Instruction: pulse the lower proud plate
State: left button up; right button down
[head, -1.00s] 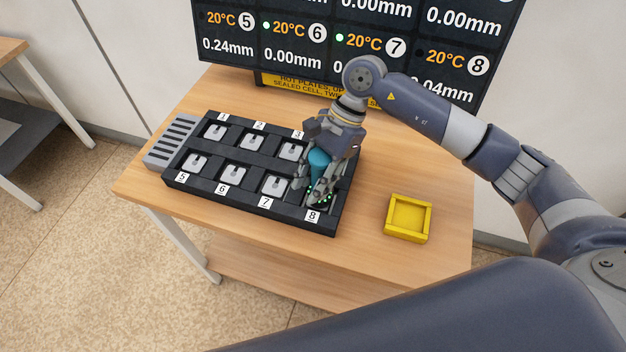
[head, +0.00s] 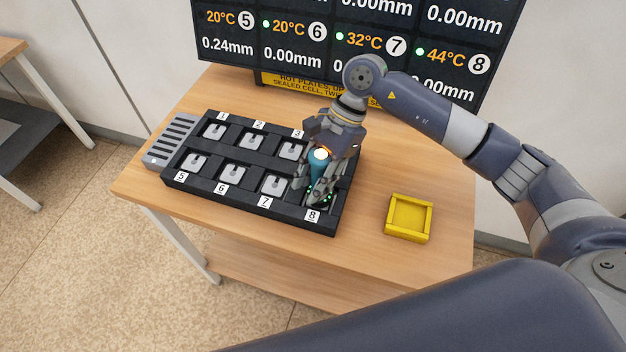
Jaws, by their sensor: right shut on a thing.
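The black plate rack (head: 257,205) lies on the wooden table. Plate 5 (head: 195,162), plate 6 (head: 228,173) and plate 7 (head: 273,186) are in its front row; plate 8 is hidden under my right gripper (head: 318,190). That gripper is shut on an upright teal tool (head: 318,168) over bay 8; its top glows orange-white. Whether the tool touches plate 8 is hidden. The wall screen (head: 350,40) reads 20°C, 0.24mm for 5; 20°C, 0.00mm for 6; 32°C for 7; 44°C for 8, its partly covered gap ending in 00mm. My left gripper is out of view.
A yellow tray (head: 409,218), seemingly empty, stands right of the rack. A grey vented block (head: 171,141) adjoins the rack's left end. A yellow warning sign (head: 290,83) is below the screen. The table's front right is clear.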

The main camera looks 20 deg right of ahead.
aim_at(317, 157)
jog(key=shift+f+b, duration=0.1)
jog(key=shift+b, duration=0.25)
dwell(1.2)
jog(key=shift+r+p, duration=1)
jog(key=shift+r, duration=1.9)
